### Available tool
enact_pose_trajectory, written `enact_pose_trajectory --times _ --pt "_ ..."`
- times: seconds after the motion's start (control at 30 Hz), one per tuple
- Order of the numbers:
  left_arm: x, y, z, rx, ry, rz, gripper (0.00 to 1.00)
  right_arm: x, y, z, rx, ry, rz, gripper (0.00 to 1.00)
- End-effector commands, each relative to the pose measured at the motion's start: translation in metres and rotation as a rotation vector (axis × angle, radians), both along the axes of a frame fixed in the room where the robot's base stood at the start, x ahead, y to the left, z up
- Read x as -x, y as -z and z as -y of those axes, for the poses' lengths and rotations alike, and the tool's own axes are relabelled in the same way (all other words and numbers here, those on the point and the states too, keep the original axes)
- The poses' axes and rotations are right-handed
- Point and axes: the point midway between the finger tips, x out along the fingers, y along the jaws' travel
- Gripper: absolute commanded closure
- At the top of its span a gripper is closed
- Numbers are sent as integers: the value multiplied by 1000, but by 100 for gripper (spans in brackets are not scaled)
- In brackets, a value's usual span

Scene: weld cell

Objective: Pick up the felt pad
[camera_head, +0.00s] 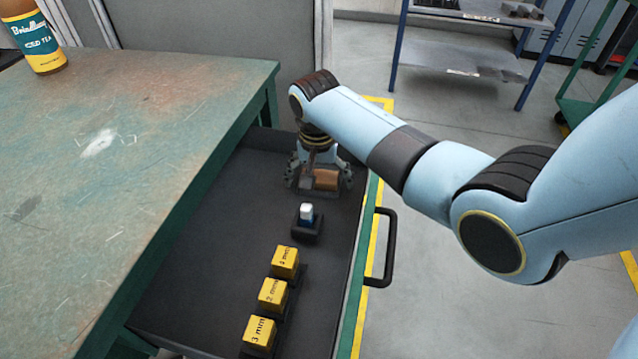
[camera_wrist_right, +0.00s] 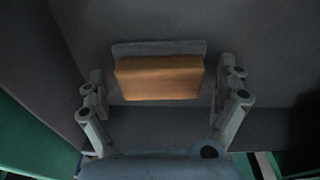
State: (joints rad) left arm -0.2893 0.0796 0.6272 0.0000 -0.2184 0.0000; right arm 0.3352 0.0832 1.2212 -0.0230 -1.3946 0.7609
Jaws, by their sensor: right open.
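A brown-orange block, which looks like the felt pad (camera_head: 327,179), sits in the far part of the open drawer. It also shows in the right wrist view as the felt pad (camera_wrist_right: 158,78), with a grey holder plate (camera_wrist_right: 160,47) along its edge. My right gripper (camera_head: 320,181) is above it, pointing down into the drawer. In the right wrist view my right gripper (camera_wrist_right: 163,82) is open, with one finger on each side of the pad and gaps between. In the head view the gripper hides part of the pad. My left gripper is not in view.
The dark drawer (camera_head: 200,290) also holds a small white-topped item (camera_head: 306,212) and yellow blocks marked 1 mm (camera_head: 285,262), 2 mm (camera_head: 272,294) and 3 mm (camera_head: 259,333). The green worktop (camera_head: 110,180) borders it on the left; its handle (camera_head: 387,250) is right. An iced tea bottle (camera_head: 36,38) stands on the worktop.

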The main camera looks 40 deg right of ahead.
Motion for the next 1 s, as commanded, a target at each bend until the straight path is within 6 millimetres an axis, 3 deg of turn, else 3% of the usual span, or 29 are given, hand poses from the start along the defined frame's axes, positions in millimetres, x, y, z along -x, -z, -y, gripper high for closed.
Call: enact_pose_trajectory --times 0.13,0.53,0.8,1.0 --pt "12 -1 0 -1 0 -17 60 0 -1 0 1 0 1 1" --pt "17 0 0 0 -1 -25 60 0 -1 0 1 0 1 54" --pt "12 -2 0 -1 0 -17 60 -1 -5 0 1 0 2 54" --pt "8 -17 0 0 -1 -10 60 -2 -42 0 1 -1 6 54"
